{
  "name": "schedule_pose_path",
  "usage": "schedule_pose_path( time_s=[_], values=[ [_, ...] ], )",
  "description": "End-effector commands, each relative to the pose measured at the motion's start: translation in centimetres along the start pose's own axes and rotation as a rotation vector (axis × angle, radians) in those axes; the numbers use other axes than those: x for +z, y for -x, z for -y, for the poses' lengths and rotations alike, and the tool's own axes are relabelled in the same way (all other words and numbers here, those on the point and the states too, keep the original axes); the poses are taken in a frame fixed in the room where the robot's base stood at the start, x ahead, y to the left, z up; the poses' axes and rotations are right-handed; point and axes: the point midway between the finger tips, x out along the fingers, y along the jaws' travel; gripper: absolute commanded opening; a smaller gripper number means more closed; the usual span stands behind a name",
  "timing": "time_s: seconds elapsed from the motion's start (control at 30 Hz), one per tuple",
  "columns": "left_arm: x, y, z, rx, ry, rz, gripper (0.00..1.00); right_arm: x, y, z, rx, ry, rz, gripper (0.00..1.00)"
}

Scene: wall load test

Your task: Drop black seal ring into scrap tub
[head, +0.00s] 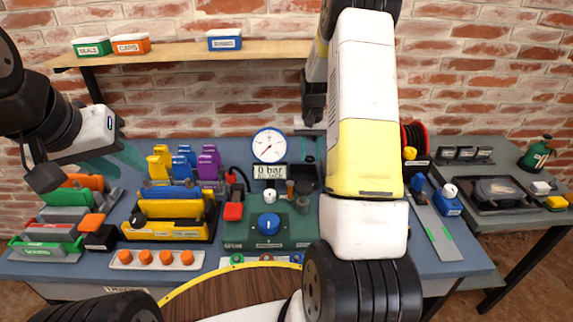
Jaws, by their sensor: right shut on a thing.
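My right gripper (313,112) points down in front of the brick wall, above the back of the bench, partly behind my own white and yellow arm. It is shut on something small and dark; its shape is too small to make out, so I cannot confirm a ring. Below it stands a small dark container (304,171) at the back of the green test station; I cannot tell whether it is the scrap tub. My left gripper (100,160) hangs over the left of the bench, above the coloured racks, apart from them. Its jaw opening is unclear.
The green station carries a blue knob (269,223), with a round gauge (269,146) behind. Coloured rings (237,259) lie at its front edge. A yellow rack (172,210) and an orange-knobbed strip (146,258) are left. A shelf (170,51) holds labelled boxes. A side table is right.

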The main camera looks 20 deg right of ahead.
Motion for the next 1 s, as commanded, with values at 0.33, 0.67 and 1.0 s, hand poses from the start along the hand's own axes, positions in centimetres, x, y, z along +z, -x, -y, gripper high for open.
schedule_pose_path(
  time_s=[0.33, 0.67, 1.0],
  values=[
    [0.0, 0.0, 0.0, 0.0, 0.0, 0.0, 0.36, 0.1, -3.9, 0.1, 0.0, 0.001, 0.002, 0.0],
    [0.0, 0.0, 0.0, 0.0, 0.0, 0.0, 0.36, 0.0, -4.7, 0.1, 0.0, 0.001, 0.0, 0.0],
    [0.0, 0.0, 0.0, 0.0, 0.0, 0.001, 0.36, 0.0, -4.6, 0.1, 0.0, 0.001, 0.0, 0.57]
  ],
)
